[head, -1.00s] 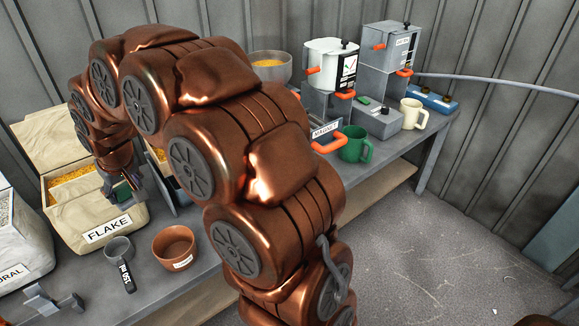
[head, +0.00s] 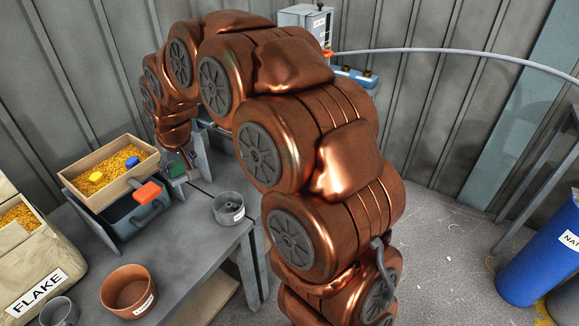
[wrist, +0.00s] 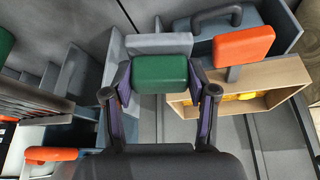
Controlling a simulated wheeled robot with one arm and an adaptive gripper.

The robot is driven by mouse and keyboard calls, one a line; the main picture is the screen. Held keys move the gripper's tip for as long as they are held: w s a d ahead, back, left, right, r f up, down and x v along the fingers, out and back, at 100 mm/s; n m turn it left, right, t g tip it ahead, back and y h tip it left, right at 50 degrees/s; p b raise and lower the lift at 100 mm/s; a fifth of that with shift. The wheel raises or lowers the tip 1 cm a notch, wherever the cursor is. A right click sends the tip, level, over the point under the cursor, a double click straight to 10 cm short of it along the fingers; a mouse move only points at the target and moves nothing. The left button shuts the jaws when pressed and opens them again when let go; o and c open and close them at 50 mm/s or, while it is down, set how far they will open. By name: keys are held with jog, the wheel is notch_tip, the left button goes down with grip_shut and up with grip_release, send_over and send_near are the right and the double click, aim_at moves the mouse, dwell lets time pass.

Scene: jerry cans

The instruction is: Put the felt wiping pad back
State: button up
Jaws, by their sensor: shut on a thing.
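The felt wiping pad (wrist: 160,74) is a green block between the two fingers of my gripper (wrist: 160,90) in the wrist view. My gripper is shut on it. In the head view the green pad (head: 177,170) shows at the tip of my gripper (head: 183,163), just right of the wooden tray. A pale grey block-like piece (wrist: 158,44) stands directly beyond the pad in the wrist view. I cannot tell whether the pad touches it. In the head view my arm hides much of the bench behind.
The wooden tray (head: 80,184) holds yellow pellets, a yellow block and a blue block. An orange handle (head: 147,192) sticks out at its near right. A grey labelled cup (head: 230,209) and a terracotta bowl (head: 128,287) stand on the bench. A blue drum (head: 540,262) stands far right.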

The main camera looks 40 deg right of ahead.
notch_tip(320, 180, down, 3)
jog(key=shift+r+b, duration=0.2)
jog(key=shift+b, duration=0.65)
jog(key=shift+d+r, duration=0.15)
jog(key=shift+r, duration=0.15)
jog(key=shift+f, duration=0.1)
